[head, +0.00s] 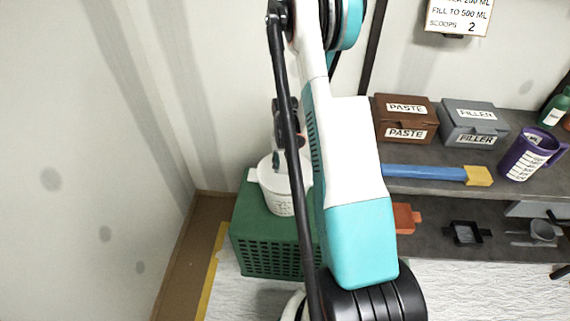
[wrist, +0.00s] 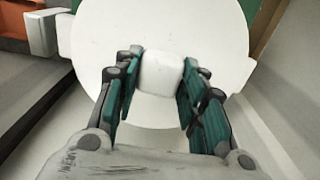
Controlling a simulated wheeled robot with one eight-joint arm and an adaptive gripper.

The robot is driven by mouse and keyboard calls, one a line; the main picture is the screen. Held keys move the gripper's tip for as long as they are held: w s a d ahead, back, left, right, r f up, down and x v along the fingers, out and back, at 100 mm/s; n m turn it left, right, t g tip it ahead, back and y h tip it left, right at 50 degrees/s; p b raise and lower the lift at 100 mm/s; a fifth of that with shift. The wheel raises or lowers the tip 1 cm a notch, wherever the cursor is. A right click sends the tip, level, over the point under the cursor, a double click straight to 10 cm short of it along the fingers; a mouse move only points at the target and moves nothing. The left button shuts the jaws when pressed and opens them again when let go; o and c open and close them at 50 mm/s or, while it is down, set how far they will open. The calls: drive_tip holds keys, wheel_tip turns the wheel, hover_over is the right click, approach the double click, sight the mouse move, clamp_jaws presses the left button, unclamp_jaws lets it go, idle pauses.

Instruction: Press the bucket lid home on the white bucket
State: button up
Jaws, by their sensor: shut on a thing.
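The white bucket (head: 280,197) stands upright on top of a green crate in the head view, partly hidden by my arm. The white round bucket lid (wrist: 160,25) fills the upper middle of the wrist view, with a pale block-shaped knob (wrist: 160,73) on it. My gripper (wrist: 162,76) has its green finger pads on both sides of this knob and is shut on it. In the head view my gripper (head: 277,158) is above the bucket, mostly behind my arm. The lid is at the bucket's top; whether its rim is fully seated I cannot tell.
The green crate (head: 262,250) stands near the left wall. To the right, a shelf (head: 420,183) holds a brown paste box (head: 405,120), a grey filler box (head: 473,124), a purple jug (head: 528,155) and a blue-handled tool (head: 425,172).

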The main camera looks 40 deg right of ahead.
sight(285, 166)
drive_tip(key=shift+f, duration=1.05)
drive_tip(key=o, duration=1.1)
drive_tip(key=shift+o, duration=0.2)
drive_tip(key=shift+r, duration=0.1)
wheel_tip(285, 166, up, 12)
